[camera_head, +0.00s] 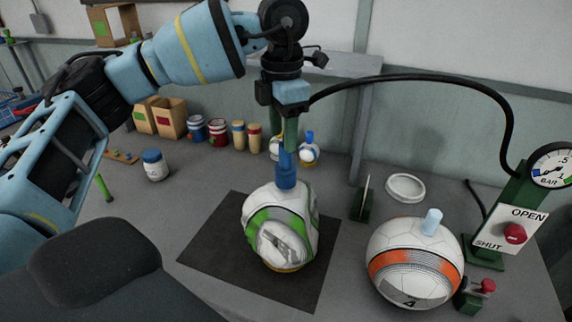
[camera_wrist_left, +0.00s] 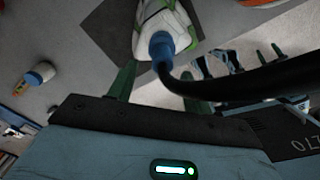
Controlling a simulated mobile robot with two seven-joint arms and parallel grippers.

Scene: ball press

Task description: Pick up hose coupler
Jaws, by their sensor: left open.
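The blue hose coupler (camera_head: 286,176) stands upright on top of a white and green ball (camera_head: 280,232), which looks dented and rests on a dark mat (camera_head: 215,250). In the left wrist view the coupler (camera_wrist_left: 162,46) shows with a black hose (camera_wrist_left: 250,84) running off to the right. My left gripper (camera_head: 288,140) points down, directly above and close to the coupler. Its green fingers are apart, and I cannot tell whether either touches the coupler. The hose passes close by the gripper in the head view. My right gripper is out of view.
A white and orange ball (camera_head: 415,262) with a pale blue piece on top stands at right. Beyond it is a green gauge stand (camera_head: 505,215) with a red knob. A white jar (camera_head: 155,165) stands at left; several cans and boxes line the wall.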

